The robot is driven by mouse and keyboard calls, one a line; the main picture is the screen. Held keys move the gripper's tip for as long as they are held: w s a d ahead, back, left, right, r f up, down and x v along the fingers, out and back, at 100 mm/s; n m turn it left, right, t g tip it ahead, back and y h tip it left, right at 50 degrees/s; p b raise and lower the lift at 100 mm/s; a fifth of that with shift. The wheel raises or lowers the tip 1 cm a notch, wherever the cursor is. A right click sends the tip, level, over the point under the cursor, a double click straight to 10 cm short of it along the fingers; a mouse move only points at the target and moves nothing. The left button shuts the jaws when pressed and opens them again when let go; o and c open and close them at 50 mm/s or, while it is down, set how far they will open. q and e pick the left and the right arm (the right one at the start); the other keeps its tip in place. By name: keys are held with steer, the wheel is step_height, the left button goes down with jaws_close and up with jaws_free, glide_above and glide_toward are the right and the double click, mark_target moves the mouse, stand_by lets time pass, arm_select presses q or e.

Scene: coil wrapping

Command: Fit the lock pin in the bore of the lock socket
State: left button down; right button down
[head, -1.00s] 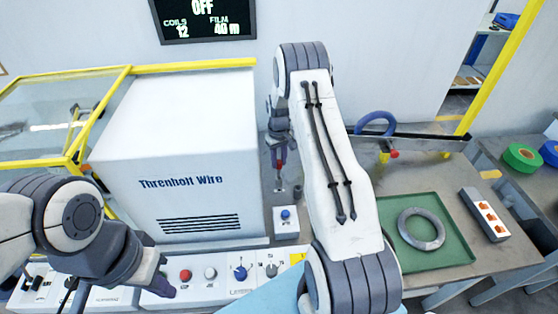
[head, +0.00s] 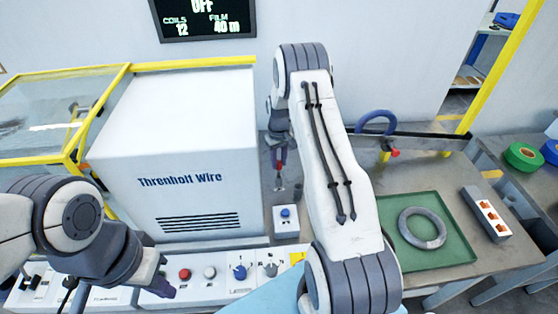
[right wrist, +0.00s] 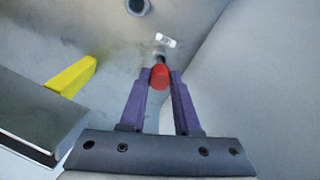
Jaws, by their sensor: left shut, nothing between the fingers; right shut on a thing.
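The lock pin shows in the right wrist view as a red head (right wrist: 159,78) with a short metal shank beyond it. My right gripper (right wrist: 160,72) is shut on the red head, its two purple fingers on either side. In the head view my right gripper (head: 279,166) is beside the white machine, above the bench, partly behind my own arm. A round grey piece with a dark hole (right wrist: 138,6), likely the lock socket, is at the top edge of the wrist view, apart from the pin. My left gripper (head: 161,286) is shut and empty over the control panel.
The white machine housing (head: 180,150) stands close left of my right gripper. A box with a blue button (head: 286,223) is in front of it. A green tray (head: 447,255) with a grey coil (head: 422,228) lies right. A red-ended part (head: 394,153) is on the back rail.

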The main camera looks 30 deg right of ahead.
mark_target(279, 169)
steer(key=shift+f+b, duration=1.5)
steer(key=shift+f, duration=0.65)
steer(key=c, duration=0.5)
jaws_free()
steer(key=shift+c, duration=0.2)
step_height(279, 169, up, 9)
steer(key=shift+r+b, duration=0.15)
steer(key=shift+b, duration=1.05)
steer(key=shift+r, duration=0.6)
